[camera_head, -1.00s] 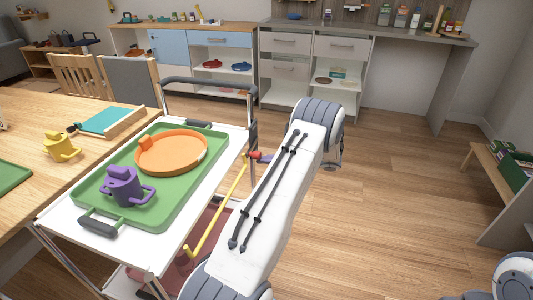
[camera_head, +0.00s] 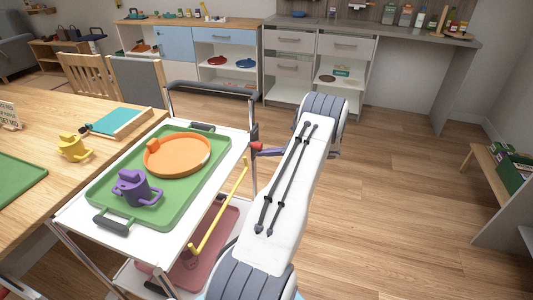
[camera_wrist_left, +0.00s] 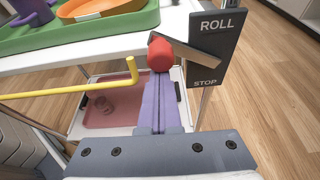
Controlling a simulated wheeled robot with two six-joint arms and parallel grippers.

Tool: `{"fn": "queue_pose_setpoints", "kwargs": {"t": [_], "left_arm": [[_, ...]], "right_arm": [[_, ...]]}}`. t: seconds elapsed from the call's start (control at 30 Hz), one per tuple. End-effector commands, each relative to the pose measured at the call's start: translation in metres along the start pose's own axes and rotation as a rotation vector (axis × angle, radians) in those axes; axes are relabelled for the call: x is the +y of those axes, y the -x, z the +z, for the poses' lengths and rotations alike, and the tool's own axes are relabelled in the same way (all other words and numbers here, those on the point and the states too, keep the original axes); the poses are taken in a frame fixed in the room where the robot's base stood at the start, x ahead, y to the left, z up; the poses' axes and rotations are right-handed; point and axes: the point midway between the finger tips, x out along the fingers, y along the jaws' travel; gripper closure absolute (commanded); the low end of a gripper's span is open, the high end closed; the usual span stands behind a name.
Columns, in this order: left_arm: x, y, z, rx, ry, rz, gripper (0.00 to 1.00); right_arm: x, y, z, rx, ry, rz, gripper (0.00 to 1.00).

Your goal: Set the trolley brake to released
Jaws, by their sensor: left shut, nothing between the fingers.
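The trolley (camera_head: 73,217) stands at the left. Its brake is a short lever (camera_wrist_left: 195,50) with a red knob (camera_wrist_left: 160,55), mounted on a dark plate (camera_wrist_left: 214,50) marked ROLL above and STOP below. The lever points left and slightly up from the plate. The red knob also shows in the head view (camera_head: 256,146). My left gripper (camera_wrist_left: 159,78) has its purple fingers shut, with nothing between them. Their tips are right under the red knob; I cannot tell whether they touch it. My left forearm hides part of the trolley's right side. My right gripper is out of view.
A yellow rod (camera_head: 220,210) runs along the trolley's near side, left of my fingers. A green tray (camera_head: 178,208) on top carries a purple pot (camera_head: 135,188) and an orange dish (camera_head: 177,156). A wooden table (camera_head: 35,205) stands left.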

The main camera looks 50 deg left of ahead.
Motion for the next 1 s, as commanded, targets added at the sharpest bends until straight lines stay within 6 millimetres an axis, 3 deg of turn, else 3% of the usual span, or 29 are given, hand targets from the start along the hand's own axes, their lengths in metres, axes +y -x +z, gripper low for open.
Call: {"fn": "queue_pose_setpoints", "kwargs": {"t": [0.53,0.67,0.8,0.83,1.0], "left_arm": [[-0.001,0.0,0.0,-0.005,0.004,-0.003,1.0],[0.001,-0.003,-0.017,-0.004,-0.001,-0.004,1.0],[0.006,-0.01,-0.049,-0.002,-0.006,-0.006,1.0],[0.003,0.005,-0.04,-0.002,0.001,-0.013,1.0],[0.001,0.046,-0.039,-0.001,-0.001,-0.011,1.0]], "right_arm": [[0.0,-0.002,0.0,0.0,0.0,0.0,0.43],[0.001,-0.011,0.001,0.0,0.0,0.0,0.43],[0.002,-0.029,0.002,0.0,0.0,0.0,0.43],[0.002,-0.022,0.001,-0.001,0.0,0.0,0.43],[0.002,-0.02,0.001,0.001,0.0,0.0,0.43]]}}
